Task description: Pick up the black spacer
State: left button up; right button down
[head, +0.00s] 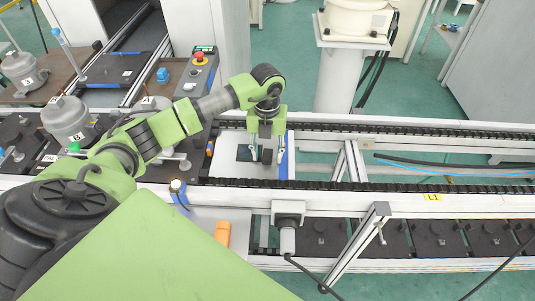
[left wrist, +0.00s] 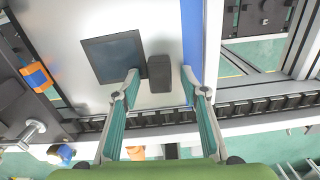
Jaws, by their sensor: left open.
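A small black block (left wrist: 160,73), which I take to be the black spacer, stands on a white plate (left wrist: 100,20). It also shows in the head view (head: 267,157), partly hidden by my gripper. My left gripper (head: 267,150) points down over it with its fingers open. In the left wrist view, the fingertips of my left gripper (left wrist: 160,80) are on either side of the block, with a gap to the right finger; whether the left one touches is unclear. A flat dark square (left wrist: 113,57) lies just left of the block. My right gripper is not in view.
A blue strip (left wrist: 192,40) runs along the plate's right side. Conveyor rails (head: 400,190) pass in front and behind. A control box with a red button (head: 199,58) and grey compressors (head: 68,118) stand to the left. An orange part (head: 222,233) is nearer me.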

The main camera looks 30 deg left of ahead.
pick_arm(q)
jog(key=c, duration=1.1)
jog(key=shift+r, duration=0.1)
